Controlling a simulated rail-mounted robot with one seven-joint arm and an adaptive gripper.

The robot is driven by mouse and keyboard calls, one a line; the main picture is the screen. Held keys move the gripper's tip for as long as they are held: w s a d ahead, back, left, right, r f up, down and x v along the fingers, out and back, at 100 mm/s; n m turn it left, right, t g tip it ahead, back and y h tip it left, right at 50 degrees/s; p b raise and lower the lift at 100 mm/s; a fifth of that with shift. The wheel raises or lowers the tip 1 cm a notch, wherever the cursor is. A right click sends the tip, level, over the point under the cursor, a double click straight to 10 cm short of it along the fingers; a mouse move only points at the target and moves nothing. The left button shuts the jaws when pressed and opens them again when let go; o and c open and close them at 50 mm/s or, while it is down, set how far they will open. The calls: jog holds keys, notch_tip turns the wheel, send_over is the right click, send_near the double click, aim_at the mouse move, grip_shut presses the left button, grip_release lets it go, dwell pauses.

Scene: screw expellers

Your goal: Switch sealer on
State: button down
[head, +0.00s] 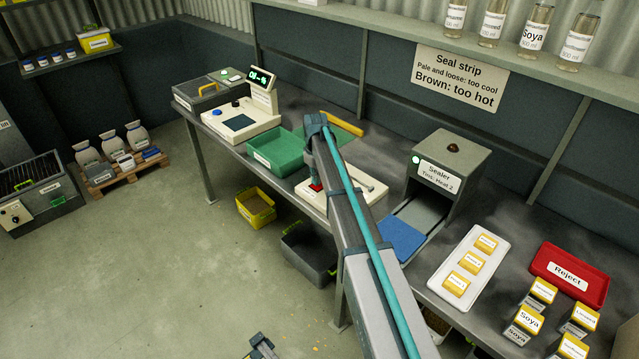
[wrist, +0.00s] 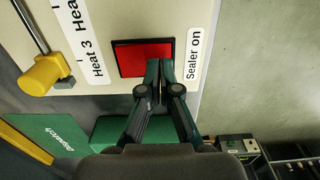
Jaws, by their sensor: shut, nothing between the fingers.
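The red switch (wrist: 143,60) sits in a dark frame on a cream panel (wrist: 105,18), beside a "Sealer on" label (wrist: 193,55). My gripper (wrist: 156,84) is shut and empty, with its fingertips over the switch's lower right part in the wrist view. I cannot tell whether they touch it. In the head view, the red switch (head: 316,187) shows partly behind my arm, and the panel (head: 368,198) lies on the bench. The grey sealer (head: 450,172), labelled "Heat 2", stands to the right, with a bright green lamp (head: 415,160) and a dark dome on top.
A lever with a yellow knob (wrist: 44,74) is beside "Heat" labels on the panel. A green tray (head: 272,152) is left of the panel. A blue pad (head: 400,237), a white tray of packs (head: 481,235) and a red reject tray (head: 570,285) are to the right.

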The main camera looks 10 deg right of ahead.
jog(key=shift+r+p, duration=1.25)
jog(key=shift+r, duration=1.6)
jog(key=shift+f, duration=0.1)
